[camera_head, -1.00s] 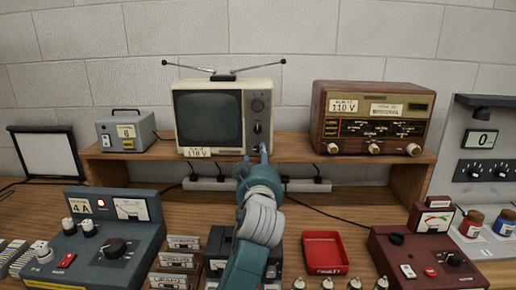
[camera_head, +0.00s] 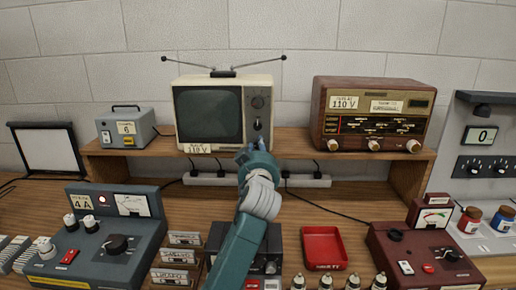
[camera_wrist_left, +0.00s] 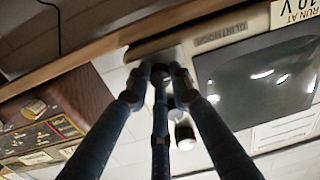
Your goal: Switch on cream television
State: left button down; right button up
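The cream television (camera_head: 268,90) stands on the wooden shelf, with its screen (camera_head: 208,114) dark grey. Its control panel, right of the screen, has a dark round knob (camera_head: 257,102) and a smaller knob below. A "RUN AT 110 V" label (camera_head: 198,148) is at its lower left. My left gripper (camera_head: 254,149) is just in front of the television's lower right corner. In the left wrist view (camera_wrist_left: 160,72), its fingertips are drawn together by the panel's lower edge, with nothing seen between them. Contact cannot be told; the fingers hide part of the panel. My right gripper is not in view.
A brown radio (camera_head: 330,108) stands right of the television and a small grey box (camera_head: 147,130) left of it. A power strip (camera_head: 307,181) lies below the shelf. A blue-grey console (camera_head: 140,232), a red tray (camera_head: 340,239) and a maroon console (camera_head: 385,250) crowd the bench.

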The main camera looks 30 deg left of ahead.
pick_arm(q)
jog(key=shift+m, duration=0.3)
jog(key=m+p, duration=0.7)
jog(key=m, duration=0.7)
jog(key=shift+f+t+p, duration=0.1)
jog(key=shift+t+p, duration=0.2)
jog(key=shift+p, duration=0.05)
jog(key=shift+m, duration=0.3)
jog(key=shift+f, duration=0.1)
jog(key=c, duration=1.5)
grip_release()
jog(key=shift+c, duration=0.2)
